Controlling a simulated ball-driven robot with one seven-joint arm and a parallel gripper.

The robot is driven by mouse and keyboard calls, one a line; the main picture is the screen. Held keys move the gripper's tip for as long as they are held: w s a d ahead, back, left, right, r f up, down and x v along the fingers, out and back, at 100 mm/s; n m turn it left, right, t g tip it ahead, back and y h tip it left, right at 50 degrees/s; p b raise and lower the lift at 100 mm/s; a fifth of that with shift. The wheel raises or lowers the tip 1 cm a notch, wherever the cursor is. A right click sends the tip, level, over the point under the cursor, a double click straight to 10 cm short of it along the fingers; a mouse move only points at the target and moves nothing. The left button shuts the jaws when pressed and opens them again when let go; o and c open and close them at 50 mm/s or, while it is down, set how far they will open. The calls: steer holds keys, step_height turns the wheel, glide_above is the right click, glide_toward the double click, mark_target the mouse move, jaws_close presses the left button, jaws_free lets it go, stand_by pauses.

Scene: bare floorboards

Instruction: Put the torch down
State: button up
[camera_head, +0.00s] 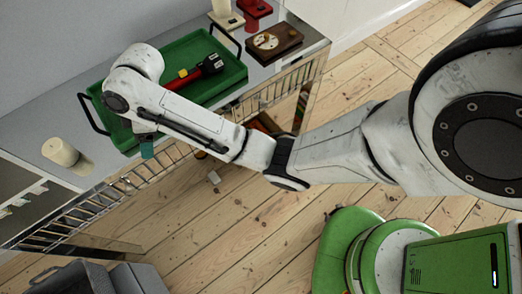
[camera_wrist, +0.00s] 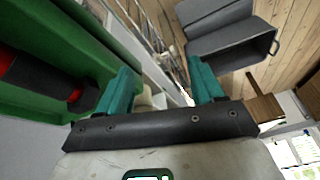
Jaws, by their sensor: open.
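The torch (camera_head: 197,71), red and black with a small yellow part, lies in the green tray (camera_head: 228,70) on the grey counter. In the wrist view part of the torch (camera_wrist: 38,75) shows at the left edge, inside the green tray wall (camera_wrist: 85,35). My gripper (camera_head: 147,147) is at the tray's near left side, partly hidden by my own arm. In the wrist view its teal fingers (camera_wrist: 160,68) stand apart with nothing between them. The torch is outside the fingers, to their left.
A cream cylinder (camera_head: 60,151) stands left of the tray. A brown box with a round dial (camera_head: 272,42) and a red object (camera_head: 255,12) are at its right. A metal rail (camera_head: 130,183) runs along the counter front. A grey bin (camera_head: 75,279) stands below on the floorboards.

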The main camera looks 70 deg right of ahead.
steer(key=s+a+f+m, duration=0.2)
steer(key=s+f, duration=0.2)
steer(key=s, duration=0.4)
steer(key=s+a+f+m, duration=0.1)
steer(key=s+f+m, duration=0.2)
steer(key=s, duration=0.4)
steer(key=s+d+m+h, duration=0.1)
steer(key=s+d, duration=0.2)
steer(key=s, duration=0.4)
steer(key=s+d+f+m+g+h, duration=0.1)
steer(key=s+d+m+h, duration=0.1)
steer(key=s, duration=0.5)
steer(key=shift+s+d+f+g+h, duration=0.15)
steer(key=shift+d+f+g+h, duration=0.15)
steer(key=shift+d, duration=0.4)
